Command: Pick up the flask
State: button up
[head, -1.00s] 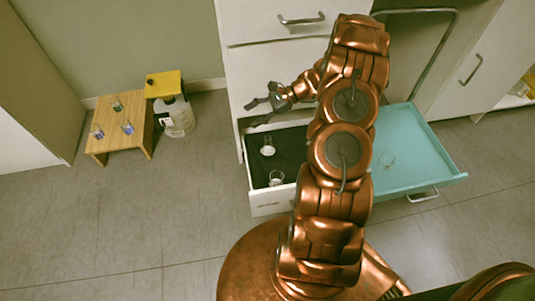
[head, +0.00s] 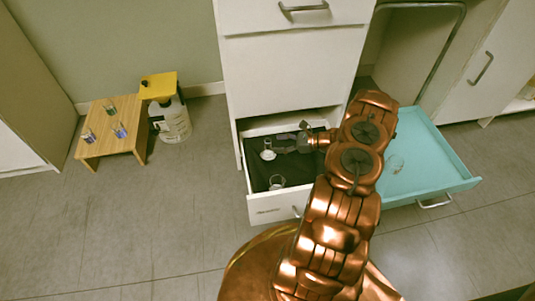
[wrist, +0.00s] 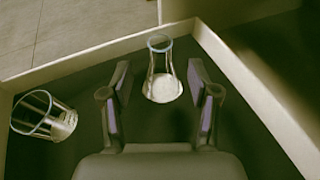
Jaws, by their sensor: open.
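A clear glass flask (head: 268,151) with white contents stands upright in the open white drawer (head: 272,208) with a dark bottom. In the wrist view the flask (wrist: 162,80) shows between and a little beyond the fingertips. My gripper (head: 287,143) is low inside the drawer, to the right of the flask in the head view. In the wrist view my gripper (wrist: 160,82) is open and empty, with a finger on each side of the flask's line. I cannot tell if either finger touches the glass.
A glass beaker (head: 277,182) with pale contents is in the same drawer; it also shows in the wrist view (wrist: 44,116).

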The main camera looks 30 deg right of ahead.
aim_at(268, 145)
jog(key=b+x, duration=0.1)
jog(key=x, duration=0.1)
jog(key=f+b+x, duration=0.1)
jog(key=x, duration=0.2)
jog(key=shift+s+d, duration=0.15)
jog(key=shift+w+a+b, duration=0.3)
jog(key=shift+c, duration=0.2)
grip_shut()
